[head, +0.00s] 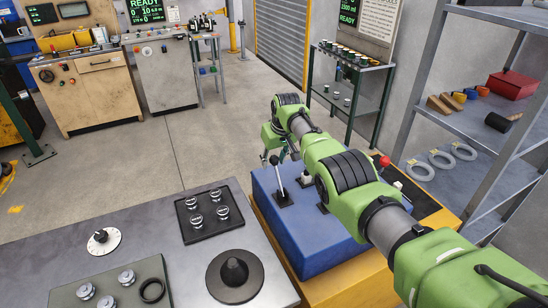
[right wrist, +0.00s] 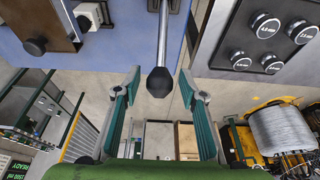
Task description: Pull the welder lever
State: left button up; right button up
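A blue welder box (head: 312,228) stands at the centre right in the head view. A lever (head: 280,182) with a metal shaft and black knob rises from its left part. My right gripper (head: 279,152) is over the box by the knob. In the right wrist view the lever's black knob (right wrist: 161,82) lies between the two open fingers of my right gripper (right wrist: 160,92), with gaps at both sides. A red-knobbed lever (head: 384,161) and a white knob (head: 306,177) also stand on the box. My right arm covers part of the box. My left gripper is out of view.
A grey bench (head: 128,240) at the front left holds a black tray (head: 197,235) of metal buttons and a dark cone on a disc (head: 235,274). A metal shelf rack (head: 415,110) stands at the right. Open floor (head: 175,135) lies behind the bench.

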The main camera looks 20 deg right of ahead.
aim_at(278, 176)
jog(key=v, duration=1.1)
jog(key=shift+r, duration=0.4)
jog(key=shift+s, duration=0.15)
